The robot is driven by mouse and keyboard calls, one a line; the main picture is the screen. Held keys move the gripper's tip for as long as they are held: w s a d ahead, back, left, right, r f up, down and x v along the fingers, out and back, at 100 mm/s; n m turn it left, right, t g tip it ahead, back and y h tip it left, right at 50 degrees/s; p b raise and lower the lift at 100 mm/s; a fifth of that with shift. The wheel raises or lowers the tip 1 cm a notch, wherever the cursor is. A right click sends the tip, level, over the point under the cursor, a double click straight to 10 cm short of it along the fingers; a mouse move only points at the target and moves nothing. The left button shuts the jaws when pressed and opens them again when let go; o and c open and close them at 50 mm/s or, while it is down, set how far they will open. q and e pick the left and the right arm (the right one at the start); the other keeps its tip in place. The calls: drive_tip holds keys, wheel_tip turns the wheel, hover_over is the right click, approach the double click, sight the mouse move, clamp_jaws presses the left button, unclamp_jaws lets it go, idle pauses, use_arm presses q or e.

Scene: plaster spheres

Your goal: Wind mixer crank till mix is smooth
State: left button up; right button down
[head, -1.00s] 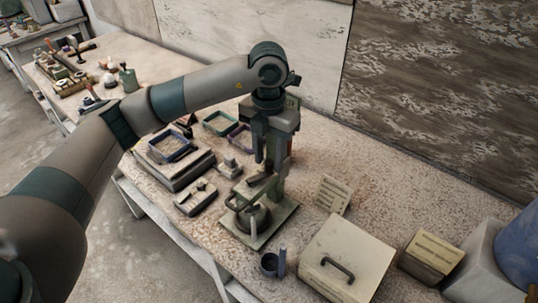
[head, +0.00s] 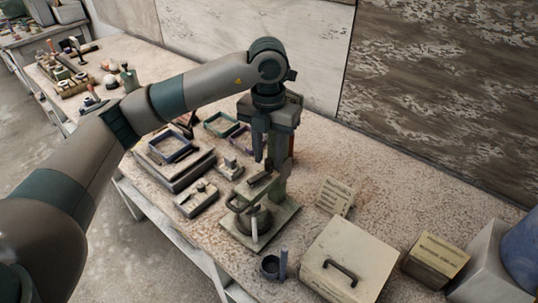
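The mixer (head: 258,238) stands on the workbench in the middle of the head view. It has a square base plate, a small round pot and an upright column at the back. My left gripper (head: 264,160) points down over the mixer, in front of the column. Its fingertips are close above the mixer's upper bar (head: 260,180). The fingers are small and dark against the column, so I cannot tell whether they are closed on the crank. The mix inside the pot cannot be made out. My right gripper is not in view.
A lidded box with a dark handle (head: 345,262), a small dark cup (head: 270,267) and an upright card (head: 335,196) stand right of and before the mixer. Trays (head: 170,147) and small blocks lie to its left. A blue drum (head: 522,250) is at the far right.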

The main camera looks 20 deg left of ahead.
sight(268, 159)
use_arm(q)
drive_tip(key=shift+r, duration=0.1)
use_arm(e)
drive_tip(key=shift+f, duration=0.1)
